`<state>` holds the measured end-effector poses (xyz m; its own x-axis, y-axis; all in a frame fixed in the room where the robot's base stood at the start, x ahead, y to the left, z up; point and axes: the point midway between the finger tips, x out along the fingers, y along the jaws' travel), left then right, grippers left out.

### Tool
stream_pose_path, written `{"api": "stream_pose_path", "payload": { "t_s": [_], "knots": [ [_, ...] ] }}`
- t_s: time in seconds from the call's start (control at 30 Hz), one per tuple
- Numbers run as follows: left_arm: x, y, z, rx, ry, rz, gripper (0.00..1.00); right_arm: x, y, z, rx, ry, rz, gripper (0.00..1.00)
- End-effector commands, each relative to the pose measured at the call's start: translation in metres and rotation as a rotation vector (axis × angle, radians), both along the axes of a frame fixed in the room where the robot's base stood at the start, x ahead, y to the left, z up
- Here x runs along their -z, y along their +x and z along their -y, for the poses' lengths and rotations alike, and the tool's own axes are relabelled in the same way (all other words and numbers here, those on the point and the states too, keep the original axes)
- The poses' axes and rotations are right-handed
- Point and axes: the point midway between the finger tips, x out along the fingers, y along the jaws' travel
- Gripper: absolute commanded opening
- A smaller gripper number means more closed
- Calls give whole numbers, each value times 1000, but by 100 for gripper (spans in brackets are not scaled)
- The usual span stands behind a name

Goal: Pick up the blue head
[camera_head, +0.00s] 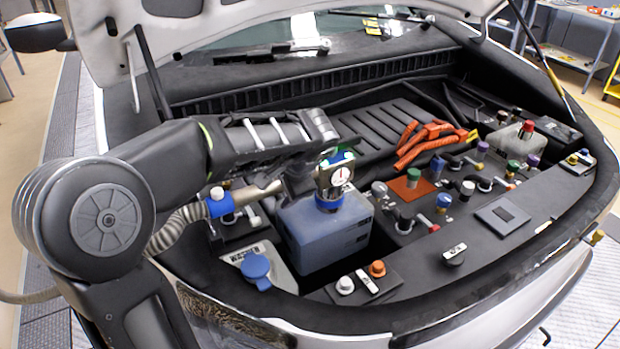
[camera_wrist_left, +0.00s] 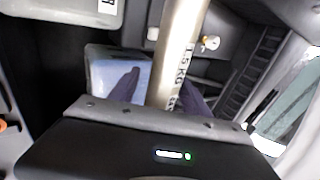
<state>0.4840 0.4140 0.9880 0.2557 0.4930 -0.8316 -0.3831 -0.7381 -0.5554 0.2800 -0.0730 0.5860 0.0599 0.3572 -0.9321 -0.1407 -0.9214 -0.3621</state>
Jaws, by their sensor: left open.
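A head with a blue collar (camera_head: 329,203), a round gauge and a green-lit top stands upright on the grey-blue tank (camera_head: 318,246). A second blue collar (camera_head: 221,204) sits on the ribbed hose at the left; I cannot tell which one the task names. My left gripper (camera_head: 297,184) is just left of the gauge head, pointing down over the tank. In the left wrist view its dark fingers (camera_wrist_left: 160,84) are open, with a beige tube (camera_wrist_left: 180,45) marked "1.5 KG" passing between them in the picture. I cannot tell whether they touch it. My right gripper is not in view.
A washer reservoir with a blue cap (camera_head: 256,267) is in front and left. Orange cables (camera_head: 432,138) and several coloured caps fill the bay's right. The raised hood (camera_head: 190,20) hangs above.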

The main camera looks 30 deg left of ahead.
Motion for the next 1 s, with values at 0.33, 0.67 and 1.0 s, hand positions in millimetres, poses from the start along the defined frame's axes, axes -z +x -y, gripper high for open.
{"api": "stream_pose_path", "payload": {
  "t_s": [0.33, 0.67, 1.0],
  "knots": [
    [-1, 0, 0, 0, 0, 0, 56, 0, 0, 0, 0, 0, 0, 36],
    [-1, 0, 0, 0, 0, 0, 39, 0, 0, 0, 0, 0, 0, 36],
    [-1, 0, 0, 0, 0, 0, 12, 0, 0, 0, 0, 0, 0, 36]
  ]
}}
